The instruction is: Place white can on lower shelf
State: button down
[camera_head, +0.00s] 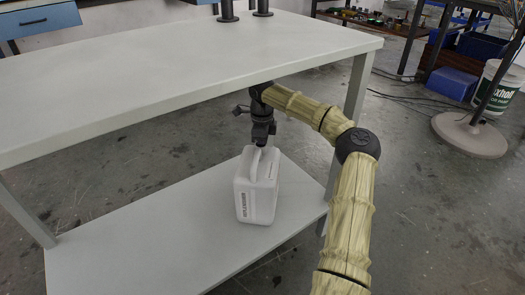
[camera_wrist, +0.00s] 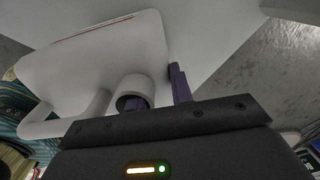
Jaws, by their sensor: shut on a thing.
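The white can (camera_head: 258,195) is a jug-like canister with a moulded handle and small dark print. In the head view it is upright at the right part of the lower shelf (camera_head: 150,240), under the tabletop. Its base appears to be at the shelf surface; I cannot tell whether it touches. My gripper (camera_head: 261,143) is above the can, pointing down, and shut on its top near the handle. In the wrist view the can (camera_wrist: 95,60) fills the upper left, with its handle and round spout close to my gripper's fingers (camera_wrist: 160,98).
The tabletop (camera_head: 180,70) lies closely above my gripper. A right table leg (camera_head: 350,105) stands beside my arm. The left part of the lower shelf is bare. A white bucket (camera_head: 497,88) and blue bins (camera_head: 452,83) stand far off at the right.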

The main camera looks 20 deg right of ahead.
jog(key=shift+f, duration=0.1)
jog(key=c, duration=1.2)
grip_release()
jog(key=shift+c, duration=0.2)
notch_tip(320, 180, up, 8)
jog(key=p, duration=0.5)
jog(key=shift+f, duration=0.1)
